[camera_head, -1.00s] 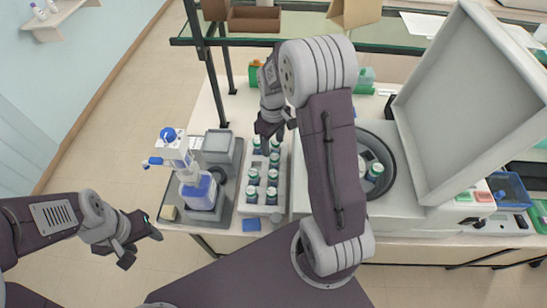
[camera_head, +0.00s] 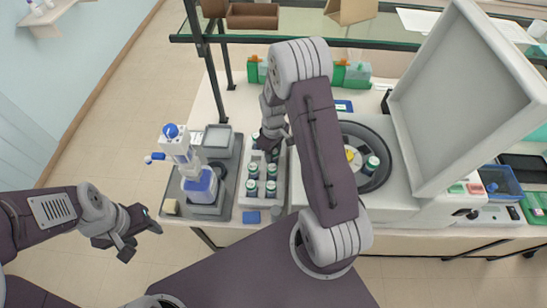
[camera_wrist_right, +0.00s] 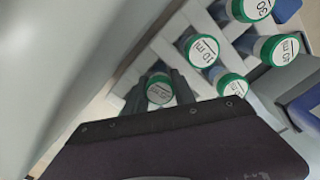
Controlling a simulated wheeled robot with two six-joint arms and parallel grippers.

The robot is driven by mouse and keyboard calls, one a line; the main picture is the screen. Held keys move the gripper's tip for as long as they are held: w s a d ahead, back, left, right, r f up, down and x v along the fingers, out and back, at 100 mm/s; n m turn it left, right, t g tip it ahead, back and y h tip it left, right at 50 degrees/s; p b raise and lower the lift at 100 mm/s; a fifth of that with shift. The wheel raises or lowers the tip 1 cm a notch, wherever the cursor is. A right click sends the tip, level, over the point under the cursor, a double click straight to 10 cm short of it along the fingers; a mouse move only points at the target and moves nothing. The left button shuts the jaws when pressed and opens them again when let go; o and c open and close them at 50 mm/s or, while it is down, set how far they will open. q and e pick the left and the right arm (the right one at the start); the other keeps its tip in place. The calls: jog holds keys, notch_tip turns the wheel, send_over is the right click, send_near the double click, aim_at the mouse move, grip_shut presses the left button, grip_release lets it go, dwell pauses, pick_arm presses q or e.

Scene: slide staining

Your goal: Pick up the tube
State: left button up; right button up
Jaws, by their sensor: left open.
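Several green-capped tubes stand in a pale rack (camera_head: 252,203) on the bench. My right gripper (camera_head: 268,142) points down over the rack's far part. In the right wrist view, its two dark fingers lie on either side of a green-capped tube (camera_wrist_right: 160,90), close to the cap. I cannot tell whether they press on it. More labelled tubes (camera_wrist_right: 202,50) stand beside it in the rack. My left gripper (camera_head: 128,240) is open and empty, left of the bench over the floor.
A blue-and-white device (camera_head: 200,185) stands left of the rack. An open centrifuge (camera_head: 385,135) with a tube (camera_head: 372,164) inside is to the right, its large lid (camera_head: 465,95) raised. A glass shelf (camera_head: 300,22) with boxes runs behind.

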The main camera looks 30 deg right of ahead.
grip_shut()
jog(key=shift+r, duration=0.1)
notch_tip(320, 180, up, 10)
jog(key=shift+f+b, duration=0.1)
jog(key=shift+b, duration=0.4)
